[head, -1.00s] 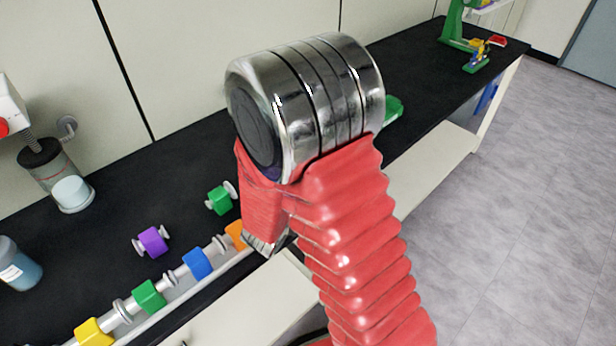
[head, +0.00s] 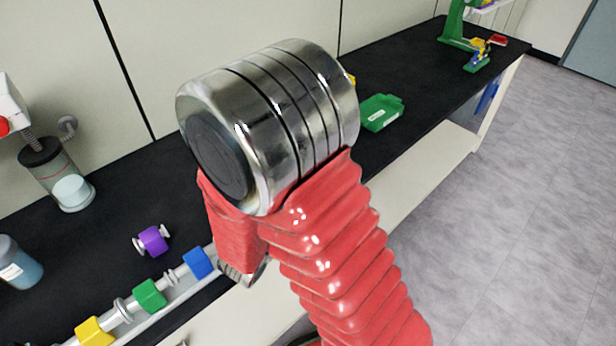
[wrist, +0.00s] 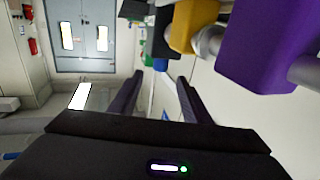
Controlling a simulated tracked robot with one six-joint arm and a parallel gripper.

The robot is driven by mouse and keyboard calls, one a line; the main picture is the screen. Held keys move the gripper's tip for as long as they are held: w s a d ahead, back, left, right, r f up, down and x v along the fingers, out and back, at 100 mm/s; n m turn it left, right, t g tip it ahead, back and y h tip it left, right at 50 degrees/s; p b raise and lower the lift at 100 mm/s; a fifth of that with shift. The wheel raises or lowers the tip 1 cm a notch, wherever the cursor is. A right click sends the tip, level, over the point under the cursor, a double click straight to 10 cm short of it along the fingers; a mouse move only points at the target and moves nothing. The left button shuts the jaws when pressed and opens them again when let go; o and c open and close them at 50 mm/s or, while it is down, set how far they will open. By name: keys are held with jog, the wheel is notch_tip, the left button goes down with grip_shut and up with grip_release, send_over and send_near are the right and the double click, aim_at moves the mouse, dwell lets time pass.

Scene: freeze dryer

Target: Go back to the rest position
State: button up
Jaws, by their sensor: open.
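My gripper (wrist: 158,97) shows in the wrist view with its two dark fingers apart and nothing between them. Beyond the fingers are the room's floor and a grey double door (wrist: 88,37). In the head view my red-sleeved arm, with its silver joint, fills the middle of the picture. The gripper fingers are hidden there behind the arm.
A black-topped bench (head: 130,180) runs along the wall. Yellow (head: 94,331), green (head: 149,296) and blue (head: 197,263) valves line its front. A purple valve (head: 152,240), a glass vessel (head: 66,185) and a green tray (head: 381,112) are on it. The floor (head: 540,160) at right is clear.

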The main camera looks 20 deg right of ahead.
jog(key=w+y, duration=0.1)
jog(key=w+a+y, duration=0.1)
jog(key=w, duration=0.1)
jog(key=w+a+y, duration=0.1)
jog(key=y, duration=0.1)
jog(key=shift+w+a+r+t, duration=0.15)
jog(key=shift+w+r+t, duration=0.05)
jog(key=shift+t, duration=0.1)
jog(key=a+r+n+y, duration=0.6)
jog(key=a+r+y, duration=0.1)
jog(key=a+y, duration=0.25)
jog(key=s+d+r+n+g, duration=0.1)
jog(key=s+d+n+g, duration=0.1)
jog(key=s, duration=0.9)
jog(key=s+d+r+n+g, duration=0.2)
jog(key=s+d+g, duration=0.2)
jog(key=s, duration=0.7)
jog(key=shift+d+g, duration=0.3)
jog(key=shift+d, duration=0.45)
